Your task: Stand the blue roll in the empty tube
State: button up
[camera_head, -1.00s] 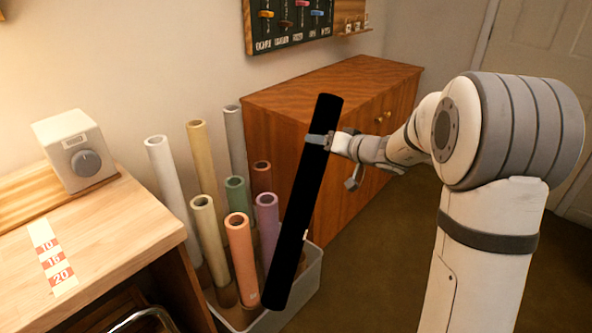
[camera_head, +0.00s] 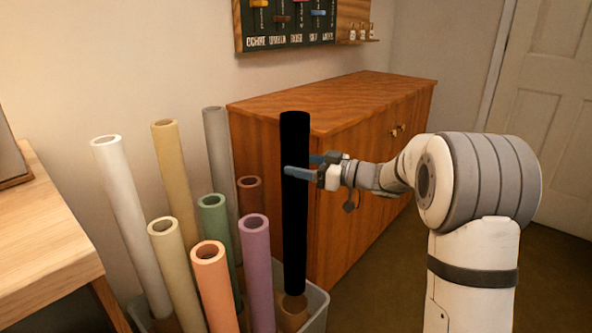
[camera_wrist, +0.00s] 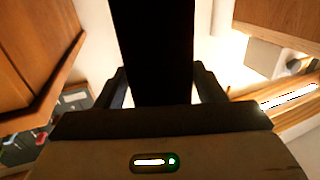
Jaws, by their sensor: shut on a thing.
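The long roll (camera_head: 295,225) looks black, not blue, in both views. It stands nearly upright in the head view, held at its upper part. My gripper (camera_head: 299,166) is shut on it, one blue-grey finger across its near side. The wrist view also shows the dark roll (camera_wrist: 165,50) between the two fingers (camera_wrist: 160,85). A short brown tube (camera_head: 292,318) stands at the right front corner of the bin. The roll's lower end is at this tube's mouth; I cannot tell whether it is inside or just above.
The grey bin (camera_head: 321,300) holds several other rolls, including a purple roll (camera_head: 257,270), an orange roll (camera_head: 213,285) and a green roll (camera_head: 216,235), left of the held roll. A wooden cabinet (camera_head: 345,180) stands behind. A wooden table (camera_head: 40,230) is at left.

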jog(key=p, duration=0.2)
send_over(306, 219)
jog(key=a, duration=0.2)
jog(key=shift+w+d+f, duration=0.15)
jog(key=shift+w+f, duration=0.05)
jog(key=shift+f, duration=1.15)
jog(key=shift+w+d+f, duration=0.1)
jog(key=shift+w+f, duration=0.1)
jog(key=shift+f, duration=1.1)
notch_tip(306, 219, down, 6)
jog(key=b, duration=0.8)
jog(key=shift+f, duration=2.25)
jog(key=o, duration=1.5)
jog(key=shift+f, duration=0.1)
jog(key=shift+p+v, duration=1.05)
jog(key=shift+v, duration=2.9)
